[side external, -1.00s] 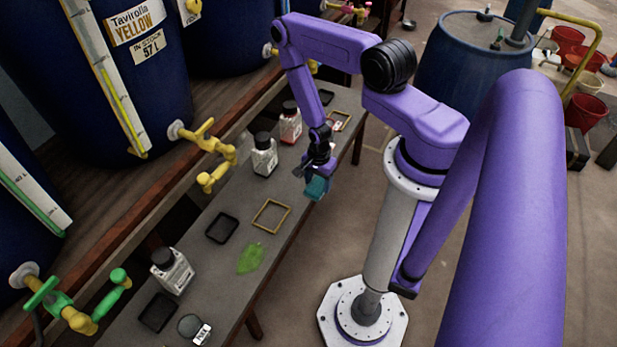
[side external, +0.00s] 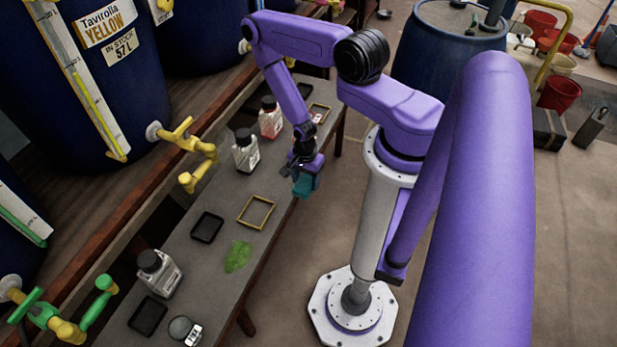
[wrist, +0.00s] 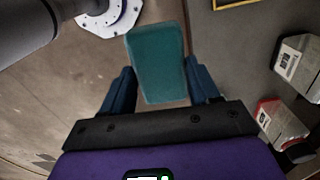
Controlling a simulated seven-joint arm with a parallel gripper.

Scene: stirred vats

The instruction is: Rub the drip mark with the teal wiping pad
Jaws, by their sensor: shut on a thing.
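My gripper (side external: 303,176) is shut on the teal wiping pad (side external: 305,187). It holds the pad at the front edge of the grey bench, toward its far end. In the wrist view the pad (wrist: 157,62) sticks out between the two blue fingers of my gripper (wrist: 160,88), with floor and the bench edge behind it. A bright green splotch, which looks like the drip mark (side external: 238,256), lies flat on the bench nearer the camera. The pad is well apart from it. The mark is not in the wrist view.
White-labelled bottles (side external: 246,152) (side external: 158,272) and a red-labelled bottle (side external: 270,118) stand along the bench. Yellow (side external: 185,150) and green taps (side external: 60,312) jut out from the vats.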

